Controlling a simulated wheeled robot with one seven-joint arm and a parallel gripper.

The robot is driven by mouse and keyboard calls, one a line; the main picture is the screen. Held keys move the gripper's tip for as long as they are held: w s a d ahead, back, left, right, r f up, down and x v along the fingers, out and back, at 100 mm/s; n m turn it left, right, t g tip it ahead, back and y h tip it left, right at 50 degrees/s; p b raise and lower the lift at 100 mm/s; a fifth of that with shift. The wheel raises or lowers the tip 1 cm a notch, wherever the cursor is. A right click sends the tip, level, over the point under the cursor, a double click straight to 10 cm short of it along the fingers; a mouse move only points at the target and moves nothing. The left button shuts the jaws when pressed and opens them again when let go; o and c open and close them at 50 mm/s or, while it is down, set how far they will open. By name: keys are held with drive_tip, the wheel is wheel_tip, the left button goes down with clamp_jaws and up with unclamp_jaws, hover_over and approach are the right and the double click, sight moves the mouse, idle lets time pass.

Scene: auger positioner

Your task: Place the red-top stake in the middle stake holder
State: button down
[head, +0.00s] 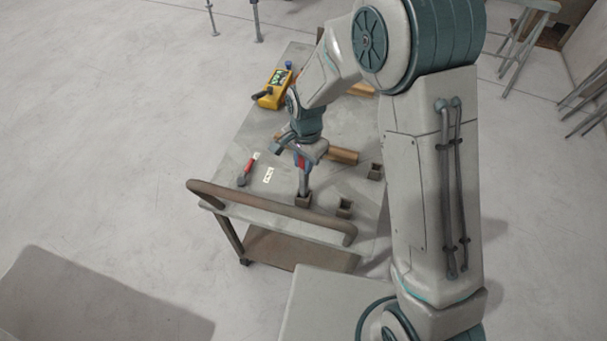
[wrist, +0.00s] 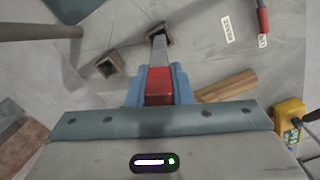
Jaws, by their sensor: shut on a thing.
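My gripper (wrist: 159,86) is shut on the red-top stake (wrist: 158,80), around its red upper part. The stake also shows in the head view (head: 304,181), pointing down and about upright. Its grey lower end meets the leftmost of three square brown stake holders (head: 303,200) in the head view; this holder shows in the wrist view (wrist: 166,32). I cannot tell how deep the tip sits in it. A second, empty holder (head: 344,208) stands to its right, also in the wrist view (wrist: 108,63). A third holder (head: 375,171) stands farther right and back.
The grey cart table (head: 225,157) has a brown handle rail (head: 268,207) along its near edge. A red-handled hammer (head: 250,165) and a white label (head: 268,174) lie left of the stake. A wooden block (head: 343,155) lies behind. A yellow device (head: 272,93) is farther back.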

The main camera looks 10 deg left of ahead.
wheel_tip(320, 180, down, 4)
drive_tip(key=shift+f+b, duration=0.1)
drive_tip(key=shift+b, duration=0.8)
drive_tip(key=c, duration=1.3)
unclamp_jaws()
drive_tip(key=r, duration=0.4)
drive_tip(key=r+b, duration=0.1)
drive_tip(key=r, duration=0.7)
drive_tip(key=shift+w+d+r, duration=0.1)
drive_tip(key=shift+w+d, duration=0.1)
drive_tip(key=shift+w, duration=0.05)
